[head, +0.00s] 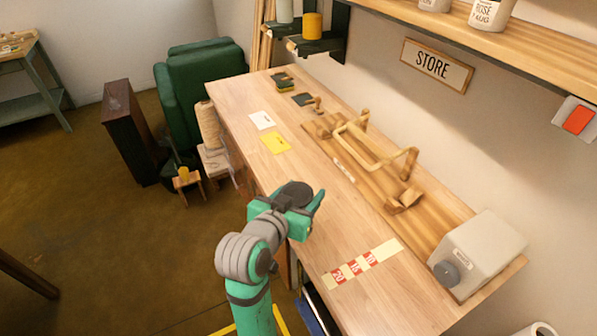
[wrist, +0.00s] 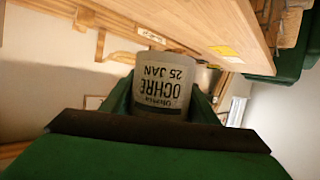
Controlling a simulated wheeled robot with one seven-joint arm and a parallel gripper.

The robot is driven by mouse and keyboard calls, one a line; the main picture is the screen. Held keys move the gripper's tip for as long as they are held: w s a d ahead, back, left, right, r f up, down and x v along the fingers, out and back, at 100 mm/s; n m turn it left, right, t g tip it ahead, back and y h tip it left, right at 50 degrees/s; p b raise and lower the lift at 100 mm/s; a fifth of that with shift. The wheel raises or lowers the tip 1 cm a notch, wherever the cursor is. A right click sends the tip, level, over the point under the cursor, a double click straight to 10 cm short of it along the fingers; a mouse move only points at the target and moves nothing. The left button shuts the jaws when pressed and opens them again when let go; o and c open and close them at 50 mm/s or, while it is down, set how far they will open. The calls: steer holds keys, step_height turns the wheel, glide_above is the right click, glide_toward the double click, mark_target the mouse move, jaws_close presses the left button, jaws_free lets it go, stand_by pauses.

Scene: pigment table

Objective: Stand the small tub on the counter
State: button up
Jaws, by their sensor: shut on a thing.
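A small grey-white tub (wrist: 163,80) marked "OCHRE 25 JAN" sits between my green fingers in the wrist view. Its lettering appears upside down in that picture. My gripper (head: 311,203) is shut on the tub, with a finger on each side. In the head view my gripper is over the near left edge of the wooden counter (head: 335,225), and the tub is hidden behind my wrist and fingers. The counter also shows at the upper right of the wrist view (wrist: 248,25). I cannot tell the gap between tub and counter.
A red-and-white numbered strip (head: 362,263) lies on the counter, with bare wood around it. A wooden rack (head: 375,157) and a grey box with a knob (head: 482,250) stand along the wall. Yellow (head: 275,143) and white (head: 262,120) cards lie farther back. A shelf (head: 520,45) overhangs.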

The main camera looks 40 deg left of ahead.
steer(key=x, duration=0.2)
steer(key=a+x, duration=0.1)
steer(key=x, duration=0.5)
steer(key=shift+s+a+f, duration=0.15)
steer(key=shift+s+f, duration=0.1)
steer(key=shift+s, duration=0.05)
steer(key=shift+c, duration=0.8)
steer(key=w+f, duration=0.1)
steer(key=w+a+f, duration=0.1)
steer(key=f, duration=0.1)
steer(key=w+f, duration=0.1)
steer(key=shift+w+a+f, duration=0.25)
steer(key=shift+a+f, duration=0.1)
steer(key=shift+a, duration=0.05)
steer(key=shift+w+a+f, duration=0.2)
steer(key=shift+w+f, duration=0.25)
steer(key=shift+f, duration=1.7)
steer(key=shift+f, duration=0.1)
steer(key=o, duration=1.5)
steer(key=shift+o, duration=0.2)
